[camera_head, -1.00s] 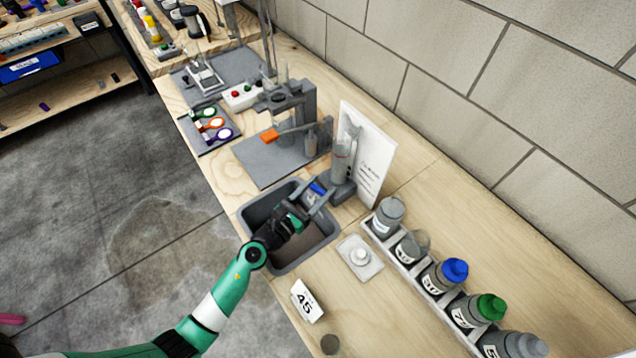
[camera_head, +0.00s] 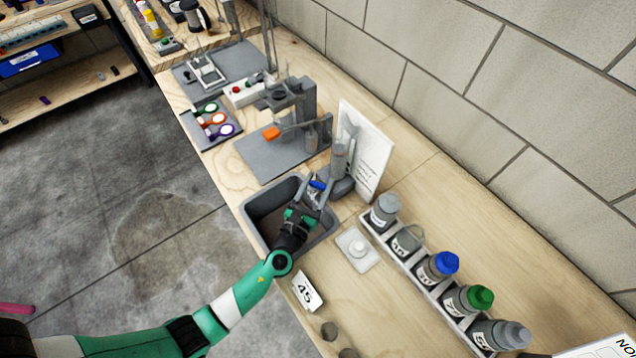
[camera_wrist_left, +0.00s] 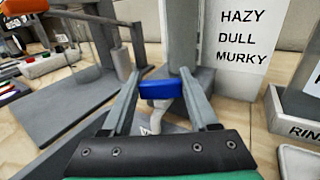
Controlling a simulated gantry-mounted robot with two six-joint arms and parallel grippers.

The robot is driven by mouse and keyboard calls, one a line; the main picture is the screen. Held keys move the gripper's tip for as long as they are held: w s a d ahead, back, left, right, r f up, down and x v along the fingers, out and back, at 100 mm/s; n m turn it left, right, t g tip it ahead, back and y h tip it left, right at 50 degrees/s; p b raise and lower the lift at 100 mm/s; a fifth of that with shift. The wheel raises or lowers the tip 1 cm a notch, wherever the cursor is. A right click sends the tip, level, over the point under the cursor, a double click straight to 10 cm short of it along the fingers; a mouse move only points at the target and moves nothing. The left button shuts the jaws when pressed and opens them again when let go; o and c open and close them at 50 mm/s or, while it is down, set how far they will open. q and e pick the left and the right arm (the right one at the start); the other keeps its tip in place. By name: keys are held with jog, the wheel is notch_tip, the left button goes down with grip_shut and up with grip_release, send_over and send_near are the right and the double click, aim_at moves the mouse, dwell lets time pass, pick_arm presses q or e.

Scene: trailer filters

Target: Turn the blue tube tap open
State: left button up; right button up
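The blue tube tap (camera_head: 317,185) is at the foot of the grey upright tube (camera_head: 340,158), above the far edge of the grey basin. In the left wrist view the blue tap handle (camera_wrist_left: 161,89) lies crosswise between my two fingers, and a pale spout hangs below it. My left gripper (camera_head: 318,194) is over the basin, with its fingers spread open on either side of the tap. The handle's ends appear close to the fingers; contact cannot be told. My right gripper is not in view.
The grey basin (camera_head: 252,212) is set into the bench under my arm. A white sign (camera_head: 372,160) stands behind the tube. A rack of capped bottles (camera_head: 412,268) is at right, and a white square dish (camera_head: 367,262) is beside the basin. A tag marked 45 (camera_head: 306,290) is in front.

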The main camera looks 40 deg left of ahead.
pick_arm(q)
jog(key=o, duration=0.4)
jog(key=shift+o, duration=0.2)
jog(key=p+v, duration=0.2)
jog(key=v, duration=0.9)
jog(key=shift+s, duration=0.3)
jog(key=shift+c, duration=0.3)
